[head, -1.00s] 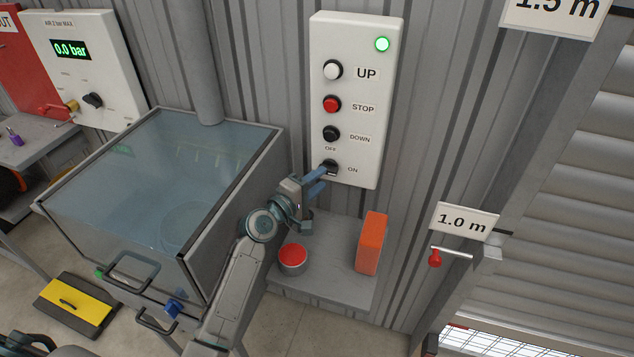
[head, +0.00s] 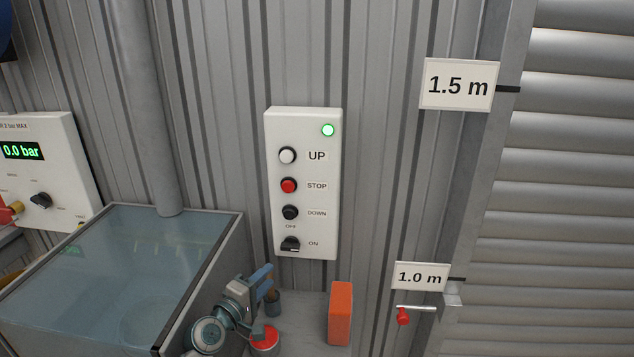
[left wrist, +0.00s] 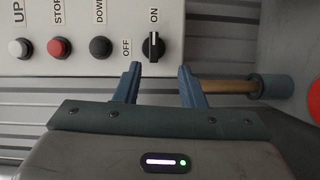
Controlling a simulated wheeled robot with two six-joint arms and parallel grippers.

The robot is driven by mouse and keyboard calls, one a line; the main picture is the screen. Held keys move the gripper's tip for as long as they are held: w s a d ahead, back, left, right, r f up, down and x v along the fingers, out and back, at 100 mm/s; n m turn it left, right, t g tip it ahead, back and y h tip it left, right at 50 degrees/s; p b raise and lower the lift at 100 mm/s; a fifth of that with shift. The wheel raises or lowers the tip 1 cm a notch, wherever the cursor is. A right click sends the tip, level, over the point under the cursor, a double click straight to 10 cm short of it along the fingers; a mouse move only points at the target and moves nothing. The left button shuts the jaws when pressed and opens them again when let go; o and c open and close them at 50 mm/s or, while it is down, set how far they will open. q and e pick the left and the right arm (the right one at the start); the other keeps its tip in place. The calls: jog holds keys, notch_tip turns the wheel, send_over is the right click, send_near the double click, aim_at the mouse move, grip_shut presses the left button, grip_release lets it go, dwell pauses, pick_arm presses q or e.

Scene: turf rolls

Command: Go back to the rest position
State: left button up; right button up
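My left gripper (head: 266,279) is in front of the wall, below the white control panel (head: 304,178). It is apart from the panel. In the left wrist view its two blue fingers (left wrist: 160,88) are spread with nothing between them, below the black OFF/ON knob (left wrist: 153,46). The panel has UP, STOP and DOWN buttons, and its green lamp (head: 327,130) is lit. The knob also shows at the panel's bottom in the head view (head: 290,244). My right gripper is in neither view.
A grey shelf (head: 300,310) holds an orange block (head: 340,313) and a red-topped tin (head: 264,338) close to my left gripper. A glass-topped cabinet (head: 120,260) stands at left. A roller shutter (head: 560,180) and a red-knobbed lever (head: 403,316) are at right.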

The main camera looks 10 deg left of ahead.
pick_arm(q)
jog(key=s+f+m+g+y, duration=0.1)
jog(key=s+f+m+g, duration=0.3)
jog(key=s, duration=0.5)
jog(key=s+f+m+g+y, duration=0.1)
jog(key=s+f+m+g, duration=0.1)
jog(key=s+f+m, duration=0.4)
jog(key=s+a+f+m+g+y, duration=0.1)
jog(key=s+a+m+g+y, duration=0.2)
jog(key=s, duration=0.9)
jog(key=s+a+f+g+y, duration=0.1)
jog(key=s+a+g+y, duration=0.3)
jog(key=s, duration=0.9)
jog(key=a+f+b, duration=0.2)
jog(key=f, duration=1.6)
jog(key=a+f+b, duration=0.2)
jog(key=f, duration=1.5)
jog(key=s+a+f+g+b, duration=0.1)
jog(key=s+f+b, duration=0.1)
jog(key=s+f, duration=1.7)
notch_tip(320, 180, down, 3)
jog(key=shift+a+r+g+h+b, duration=0.15)
jog(key=shift+r+g+h+b, duration=0.05)
jog(key=shift+g+h+b, duration=0.2)
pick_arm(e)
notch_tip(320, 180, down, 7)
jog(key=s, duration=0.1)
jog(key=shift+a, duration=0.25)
